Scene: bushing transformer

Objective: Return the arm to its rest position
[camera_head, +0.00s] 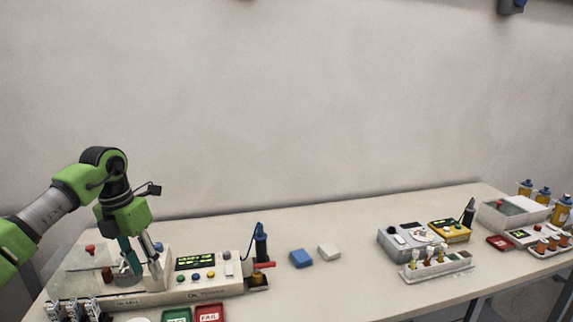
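My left arm, green and grey, comes in from the left and bends down over the back left of the table. My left gripper (140,262) points down at the tester with the clear cover (75,268). A teal part and a silver-grey part show below the wrist, but they are too small and overlapped to tell fingers from tester parts. Whether the gripper is open or holds something cannot be made out. My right arm and gripper are not in view.
The tester's control box (205,275) has a green display and coloured buttons. Green (177,315) and red (209,312) trays lie in front. Blue (301,258) and white (329,251) blocks lie mid-table. More devices (408,240) stand right. The table (340,285) is clear at front centre.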

